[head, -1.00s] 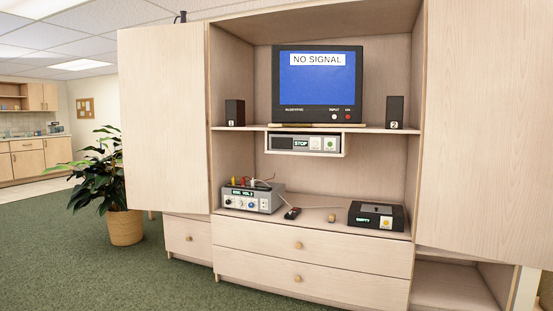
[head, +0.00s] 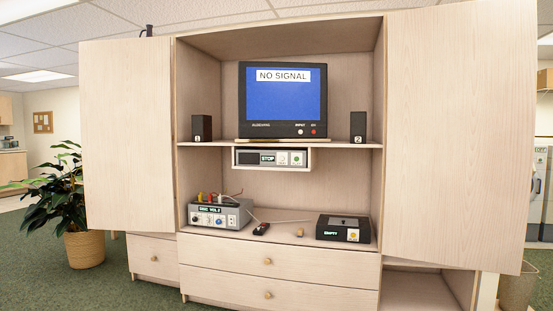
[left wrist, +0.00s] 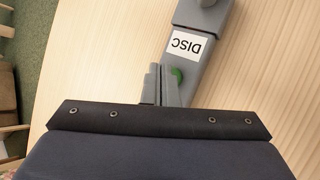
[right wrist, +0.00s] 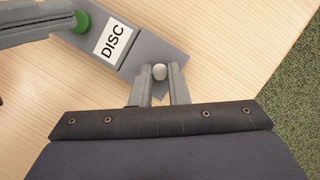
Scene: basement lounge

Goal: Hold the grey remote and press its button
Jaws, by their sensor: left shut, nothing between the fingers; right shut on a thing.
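The grey remote (right wrist: 152,47) carries a white DISC label and a green button (right wrist: 82,21). It also shows in the left wrist view (left wrist: 214,48), with its button (left wrist: 176,75). My right gripper (right wrist: 159,76) is shut on the remote's end, with a pale round knob between the fingers. My left gripper (left wrist: 157,70) is shut and empty, its fingertips right beside the green button. I cannot tell whether they touch or press it. Neither gripper shows in the head view.
A pale wood cabinet (head: 230,280) holds a TV (head: 283,100) reading NO SIGNAL and a player (head: 270,158) reading STOP. Below are a grey box (head: 219,215) reading DISC VOL, a dark remote (head: 261,229) and a black box (head: 343,228) reading EMPTY. Pale wood lies beneath the grippers.

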